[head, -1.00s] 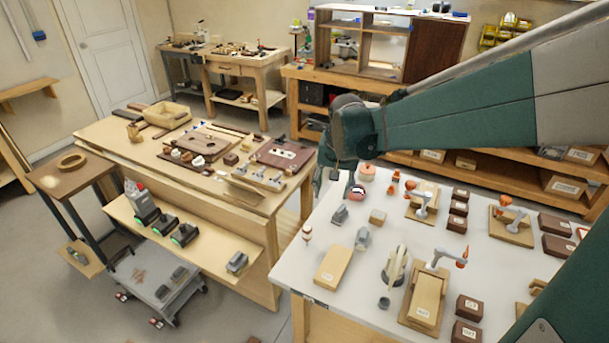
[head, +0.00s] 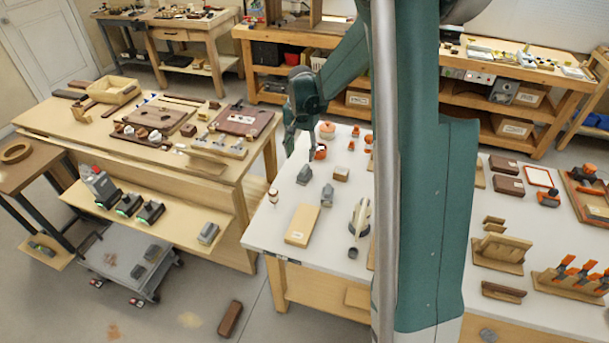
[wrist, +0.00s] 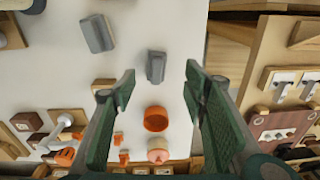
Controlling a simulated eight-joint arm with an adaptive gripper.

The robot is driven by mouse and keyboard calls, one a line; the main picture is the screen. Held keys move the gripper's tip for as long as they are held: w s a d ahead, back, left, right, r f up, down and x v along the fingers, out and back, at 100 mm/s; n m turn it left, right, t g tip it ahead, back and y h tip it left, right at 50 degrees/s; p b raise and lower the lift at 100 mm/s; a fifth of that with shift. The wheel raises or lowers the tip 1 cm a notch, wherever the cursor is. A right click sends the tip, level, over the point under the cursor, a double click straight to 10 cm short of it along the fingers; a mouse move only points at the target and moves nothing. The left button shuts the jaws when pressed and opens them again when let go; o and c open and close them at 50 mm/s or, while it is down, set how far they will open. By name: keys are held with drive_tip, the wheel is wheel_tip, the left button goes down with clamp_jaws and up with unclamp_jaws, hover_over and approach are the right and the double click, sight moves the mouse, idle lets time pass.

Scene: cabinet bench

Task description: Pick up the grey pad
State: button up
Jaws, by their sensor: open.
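Two small grey pieces lie on the white table. The nearer one to my gripper, a grey block (head: 305,174), also shows in the wrist view (wrist: 156,66). The second grey piece (head: 327,194) lies closer to the table's front and shows at the upper left of the wrist view (wrist: 97,33). I cannot tell for certain which is the grey pad. My gripper (wrist: 160,73) is open and empty, its fingers pointing down over the table, with the first grey block appearing between the fingertips. In the head view my gripper (head: 290,148) hangs just behind that block.
An orange ring-shaped cup (wrist: 156,118) and a peach round jar (wrist: 158,150) stand close by. A small wooden block (head: 341,174) and a light wooden box (head: 302,225) are near. The wooden bench (head: 230,175) adjoins on the left. My arm hides the table's middle.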

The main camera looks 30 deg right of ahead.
drive_tip(key=m, duration=0.1)
hover_over(305, 168)
drive_tip(key=shift+g, duration=0.3)
drive_tip(key=f, duration=0.4)
drive_tip(key=shift+w+a+f, duration=0.1)
drive_tip(key=shift+w+f, duration=0.2)
drive_tip(key=shift+f, duration=0.1)
drive_tip(key=shift+f, duration=1.3)
drive_tip(key=shift+s+f+b, duration=0.2)
drive_tip(key=shift+f+b, duration=0.2)
drive_tip(key=shift+f, duration=2.2)
drive_tip(key=c, duration=1)
